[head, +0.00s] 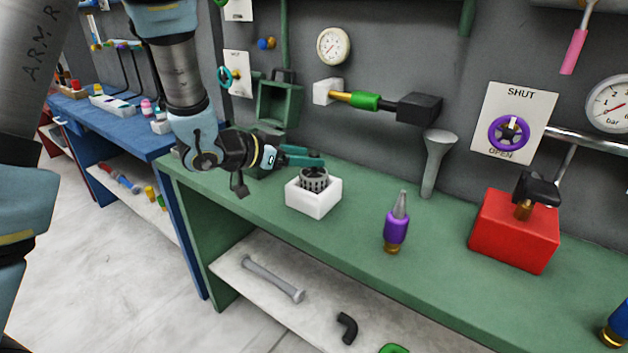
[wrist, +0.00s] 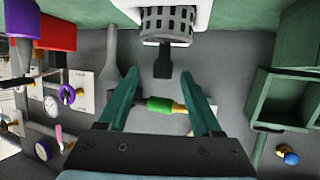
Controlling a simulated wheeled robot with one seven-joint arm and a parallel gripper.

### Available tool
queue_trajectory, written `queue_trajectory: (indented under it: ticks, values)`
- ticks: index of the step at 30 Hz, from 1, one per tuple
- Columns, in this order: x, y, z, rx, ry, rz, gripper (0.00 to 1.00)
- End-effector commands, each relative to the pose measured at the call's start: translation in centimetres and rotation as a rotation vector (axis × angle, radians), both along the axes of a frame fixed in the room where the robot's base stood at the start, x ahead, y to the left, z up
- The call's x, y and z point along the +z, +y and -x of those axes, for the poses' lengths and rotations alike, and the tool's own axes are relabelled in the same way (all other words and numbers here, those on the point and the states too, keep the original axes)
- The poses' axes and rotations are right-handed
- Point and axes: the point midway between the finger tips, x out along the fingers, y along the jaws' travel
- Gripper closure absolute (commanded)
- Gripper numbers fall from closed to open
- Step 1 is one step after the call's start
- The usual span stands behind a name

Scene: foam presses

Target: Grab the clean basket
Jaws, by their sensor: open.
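A grey slotted basket (head: 314,181) stands upright in a white open-topped box (head: 302,200) on the green bench. A black handle or knob (wrist: 163,62) sticks up from the basket. In the wrist view the basket (wrist: 180,22) is at the top edge, partly cut off. My gripper (head: 312,157) is open, its teal fingers at the height of the basket's top. In the wrist view my fingers (wrist: 160,74) stand apart on either side of the handle; I cannot tell whether either touches it. The picture does not show whether the basket is clean.
A purple bottle-like tool (head: 396,228) stands on the green bench (head: 350,226) to the right, with a grey funnel (head: 436,165) behind it. A red block (head: 513,230) is farther right. A green open box (head: 279,104) is on the wall behind. Bench between basket and purple tool is clear.

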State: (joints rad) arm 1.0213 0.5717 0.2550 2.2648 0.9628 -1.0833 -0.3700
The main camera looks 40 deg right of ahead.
Motion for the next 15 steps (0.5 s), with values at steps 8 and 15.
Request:
queue_trajectory:
  ticks: [8,15]
  values:
    - [-0.5,-2.0,0.1,0.0,0.0,-0.002,0.34]
    - [-1.6,-5.1,0.0,0.0,0.0,-0.002,0.34]
